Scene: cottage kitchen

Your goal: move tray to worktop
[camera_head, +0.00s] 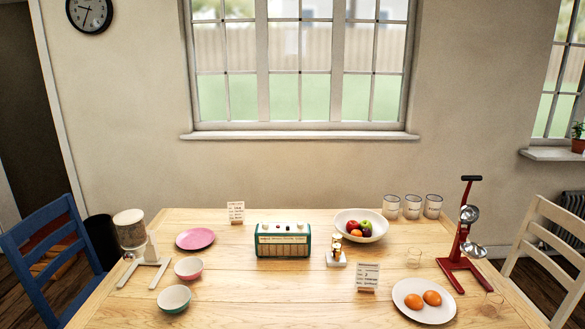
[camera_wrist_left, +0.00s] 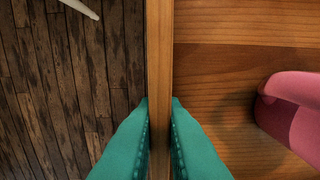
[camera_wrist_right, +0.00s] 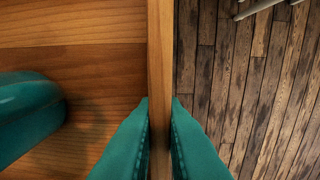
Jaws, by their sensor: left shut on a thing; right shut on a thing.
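The wooden tray (camera_wrist_left: 215,70) shows in the left wrist view as a brown plank floor with an upright rim. My left gripper (camera_wrist_left: 160,102) has its two teal fingers shut on that rim, one on each side. The right wrist view shows the tray's opposite side (camera_wrist_right: 75,70). My right gripper (camera_wrist_right: 160,102) is shut on the rim there. A pink object (camera_wrist_left: 295,115) is on the tray near the left rim, partly out of frame. A teal object (camera_wrist_right: 25,115) is on it near the right rim, also cut off. Tray and grippers are out of the head view.
A wooden table (camera_head: 285,290) carries a radio (camera_head: 283,240), fruit bowl (camera_head: 361,225), egg plate (camera_head: 423,301), red stand (camera_head: 462,245), scale (camera_head: 145,255) and bowls. A blue chair (camera_head: 50,250) and a pale chair (camera_head: 550,250) flank it. Dark plank floor (camera_wrist_left: 70,90) lies below the tray's outer sides.

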